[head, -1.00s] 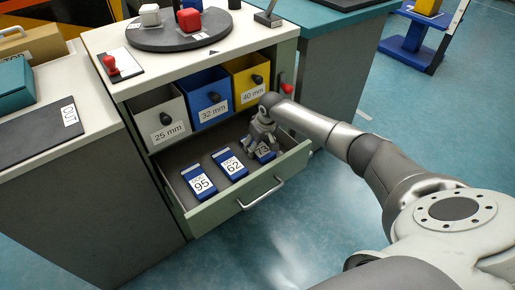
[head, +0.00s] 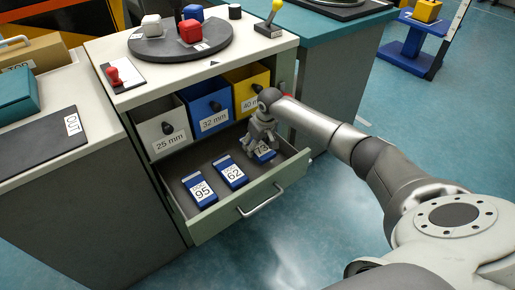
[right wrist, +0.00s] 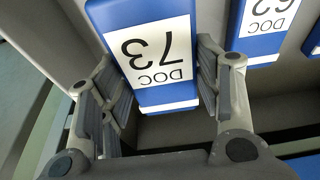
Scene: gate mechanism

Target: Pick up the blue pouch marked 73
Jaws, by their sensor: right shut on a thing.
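The blue pouch marked 73 (head: 265,152) is in the open drawer (head: 221,216), at its right side. In the right wrist view the pouch (right wrist: 153,60) shows its white DOC 73 label upside down. My right gripper (head: 262,145) reaches down into the drawer and is shut on this pouch, with one finger on each side; the fingers show in the right wrist view (right wrist: 160,85). Whether the pouch touches the drawer floor cannot be told. My left gripper is not in view.
Blue pouches marked 62 (head: 230,173) and 95 (head: 200,190) lie to the left in the drawer. Above are bins marked 25 mm (head: 161,122), 32 mm (head: 207,103) and a yellow bin (head: 249,88). The drawer handle (head: 260,202) sticks out in front.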

